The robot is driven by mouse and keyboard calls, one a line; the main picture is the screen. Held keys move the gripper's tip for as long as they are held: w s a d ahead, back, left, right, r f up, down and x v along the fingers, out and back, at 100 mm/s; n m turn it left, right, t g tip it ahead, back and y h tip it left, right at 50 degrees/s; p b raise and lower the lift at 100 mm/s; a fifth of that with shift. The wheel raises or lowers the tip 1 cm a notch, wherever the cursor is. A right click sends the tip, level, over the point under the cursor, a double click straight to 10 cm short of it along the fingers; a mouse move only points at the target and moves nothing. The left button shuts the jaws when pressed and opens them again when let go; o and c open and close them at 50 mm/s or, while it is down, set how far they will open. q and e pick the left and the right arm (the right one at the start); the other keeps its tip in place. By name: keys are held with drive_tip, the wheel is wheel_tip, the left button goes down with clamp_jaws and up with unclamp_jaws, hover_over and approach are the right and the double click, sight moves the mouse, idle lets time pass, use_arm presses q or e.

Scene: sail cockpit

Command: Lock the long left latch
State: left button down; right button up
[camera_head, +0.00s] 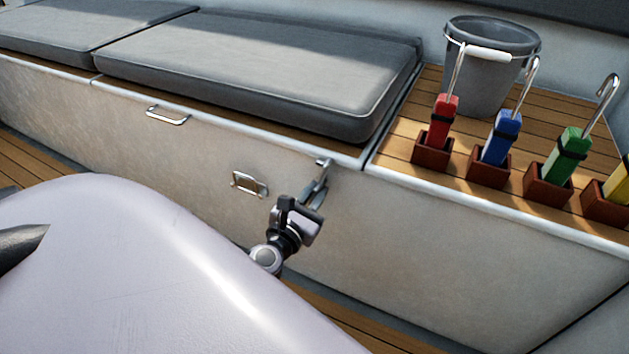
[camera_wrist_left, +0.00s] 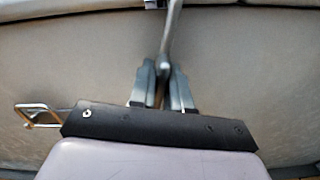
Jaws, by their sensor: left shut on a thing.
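The long left latch (camera_head: 325,168) is a metal lever at the top edge of the locker front, just below the right end of the cushioned lid. Its lower part hangs down along the pale front wall. My left gripper (camera_head: 312,194) is in front of the wall, shut on the lower part of this latch. In the left wrist view, the latch (camera_wrist_left: 171,32) runs down from the lid edge between the two fingertips (camera_wrist_left: 163,78). Its lower end is hidden by the gripper. Whether the latch's upper end is hooked is too small to tell. My right gripper is not in view.
A small metal fitting (camera_head: 249,184) sits on the front wall left of the gripper. A lid handle (camera_head: 167,115) is further left. A grey bucket (camera_head: 490,75) and several coloured winch handles in wooden holders stand on the right deck. The wall right of the gripper is clear.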

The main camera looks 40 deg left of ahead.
use_arm(q)
drive_tip(key=shift+n, duration=1.3)
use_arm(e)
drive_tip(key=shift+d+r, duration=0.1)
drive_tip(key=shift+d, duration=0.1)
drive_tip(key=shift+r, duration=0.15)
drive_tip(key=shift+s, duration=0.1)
use_arm(q)
drive_tip(key=c, duration=1.2)
unclamp_jaws()
drive_tip(key=shift+o, duration=0.2)
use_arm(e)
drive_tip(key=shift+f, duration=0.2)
use_arm(q)
drive_tip(key=shift+s, duration=0.15)
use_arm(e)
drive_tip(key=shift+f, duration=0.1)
